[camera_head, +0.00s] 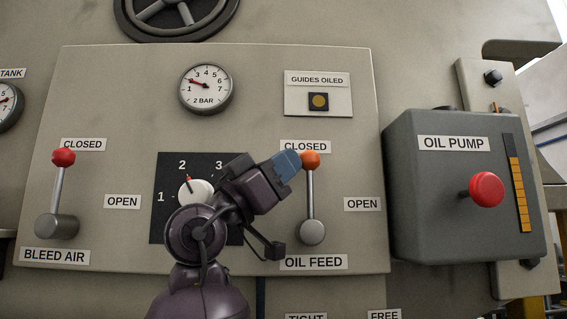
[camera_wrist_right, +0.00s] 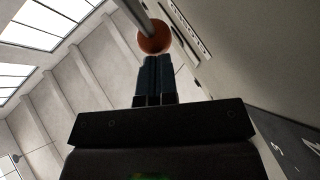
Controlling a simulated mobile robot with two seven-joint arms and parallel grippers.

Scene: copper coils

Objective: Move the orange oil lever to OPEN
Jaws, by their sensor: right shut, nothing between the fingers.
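The oil feed lever (camera_head: 311,200) has an orange ball knob (camera_head: 311,159) and stands upright, with its knob just under the CLOSED label (camera_head: 305,147). Its OPEN label (camera_head: 362,204) is to the right of the lever. My right gripper (camera_head: 296,163) is shut and empty, its blue fingertips at the left side of the orange knob. In the right wrist view the shut fingers (camera_wrist_right: 155,80) point at the orange knob (camera_wrist_right: 155,37) and appear to meet its edge; I cannot tell whether they touch. My left gripper is not in view.
A red-knobbed bleed air lever (camera_head: 63,158) stands upright at the left. My right arm partly covers a numbered rotary dial (camera_head: 196,192). The grey oil pump box (camera_head: 420,180) with a red button (camera_head: 486,189) juts out at the right. The panel right of the lever is clear.

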